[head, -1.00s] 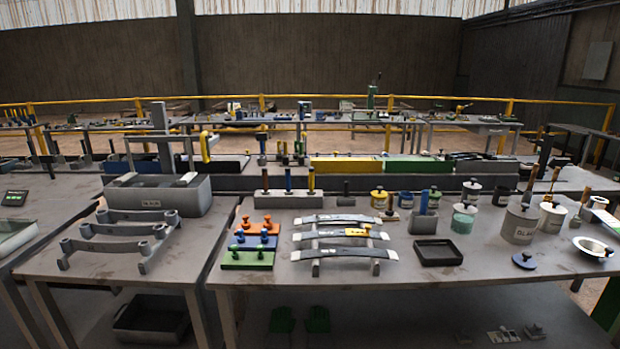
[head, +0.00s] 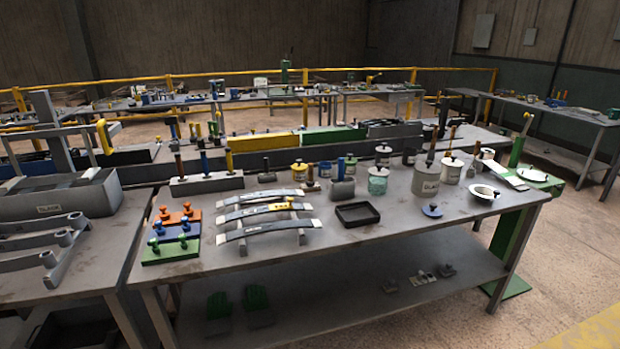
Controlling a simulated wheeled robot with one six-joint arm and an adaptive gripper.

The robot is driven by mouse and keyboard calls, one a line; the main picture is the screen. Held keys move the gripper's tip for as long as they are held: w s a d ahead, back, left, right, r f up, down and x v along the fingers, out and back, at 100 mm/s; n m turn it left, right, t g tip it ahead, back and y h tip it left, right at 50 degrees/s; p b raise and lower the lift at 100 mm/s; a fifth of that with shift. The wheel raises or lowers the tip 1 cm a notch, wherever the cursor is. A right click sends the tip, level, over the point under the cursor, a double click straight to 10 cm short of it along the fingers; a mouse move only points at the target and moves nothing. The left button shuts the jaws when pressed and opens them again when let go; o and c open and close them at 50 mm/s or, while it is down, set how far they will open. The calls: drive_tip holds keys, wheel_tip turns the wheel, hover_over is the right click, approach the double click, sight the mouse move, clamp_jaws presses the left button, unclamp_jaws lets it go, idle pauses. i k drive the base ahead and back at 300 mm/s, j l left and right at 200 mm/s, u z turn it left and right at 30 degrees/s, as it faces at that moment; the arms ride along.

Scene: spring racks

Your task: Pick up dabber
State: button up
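I cannot tell for sure which thing is the dabber. Upright handled tools stand on the near bench (head: 300,262). A grey block (head: 206,186) at the back left of the bench holds a dark red, a blue and a yellow handle. A smaller grey block (head: 341,190) near the middle has a short dark handle (head: 341,170) standing in it. Wooden handles rise from the large grey pot (head: 426,180) and the white pot (head: 452,168) on the right. My gripper is not in view.
Curved leaf springs (head: 265,214) lie on a rack left of centre, beside orange, blue and green knobbed blocks (head: 171,249). A black tray (head: 357,214) and a white bowl (head: 483,193) are on the bench. Open floor (head: 555,260) lies to the right.

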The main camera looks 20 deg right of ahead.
sight(310, 182)
drive_tip(key=i+l+z, duration=0.2)
drive_tip(key=z, duration=0.2)
drive_tip(key=i+z, duration=0.4)
